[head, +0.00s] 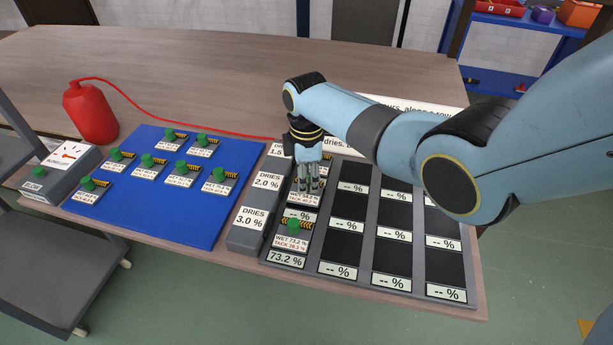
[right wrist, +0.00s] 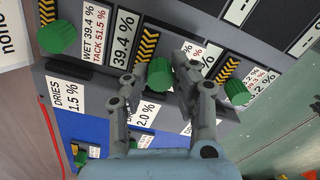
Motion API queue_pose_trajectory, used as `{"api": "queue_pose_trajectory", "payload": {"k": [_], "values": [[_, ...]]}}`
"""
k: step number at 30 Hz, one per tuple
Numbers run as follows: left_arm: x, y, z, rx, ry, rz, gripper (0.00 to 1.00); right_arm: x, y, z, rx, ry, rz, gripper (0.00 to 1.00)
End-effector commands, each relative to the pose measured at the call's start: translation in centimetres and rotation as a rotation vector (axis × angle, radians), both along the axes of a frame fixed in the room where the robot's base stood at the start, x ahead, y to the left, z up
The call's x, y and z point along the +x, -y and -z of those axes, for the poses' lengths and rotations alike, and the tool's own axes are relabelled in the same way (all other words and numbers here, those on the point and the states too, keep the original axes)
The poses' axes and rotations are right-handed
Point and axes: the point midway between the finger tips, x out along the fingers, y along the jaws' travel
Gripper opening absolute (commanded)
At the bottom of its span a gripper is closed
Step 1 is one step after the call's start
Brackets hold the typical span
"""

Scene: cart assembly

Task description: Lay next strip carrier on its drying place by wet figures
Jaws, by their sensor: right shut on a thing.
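My right gripper (head: 308,187) is shut on the green knob (right wrist: 160,74) of a strip carrier, at the middle cell of the drying board's left column, beside the "DRIES 2.0 %" label (head: 267,181). I cannot tell whether this carrier touches the board. The readout (head: 299,216) below that cell shows "-- %". A carrier marked WET 73.2 % (head: 291,241) lies in the cell nearest me, with 73.2 % below it. In the right wrist view a carrier marked WET 39.4 % (right wrist: 92,35) lies in the 1.5 % row. My left gripper is not in view.
Several carriers with green knobs stand on the blue mat (head: 200,225) at left. The board's other columns (head: 394,247) are empty with blank readouts. A red bottle (head: 90,112) with a hose and a grey dial box (head: 62,168) stand at the left. My right arm covers part of the sign (head: 420,107).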

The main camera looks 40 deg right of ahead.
Motion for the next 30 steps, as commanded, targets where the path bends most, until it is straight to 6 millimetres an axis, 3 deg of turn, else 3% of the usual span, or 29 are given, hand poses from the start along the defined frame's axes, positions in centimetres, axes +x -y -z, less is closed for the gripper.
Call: {"api": "queue_pose_trajectory", "payload": {"k": [28, 29, 30], "values": [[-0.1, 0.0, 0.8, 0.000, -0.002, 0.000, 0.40, 0.0, 0.0, 1.4, 0.000, 0.000, 0.000, 0.00], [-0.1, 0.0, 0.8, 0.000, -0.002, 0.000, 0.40, 0.0, 0.0, 1.4, 0.000, 0.000, 0.000, 0.27], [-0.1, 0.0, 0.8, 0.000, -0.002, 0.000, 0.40, 0.0, 0.0, 1.4, 0.000, 0.000, 0.000, 0.33]]}}
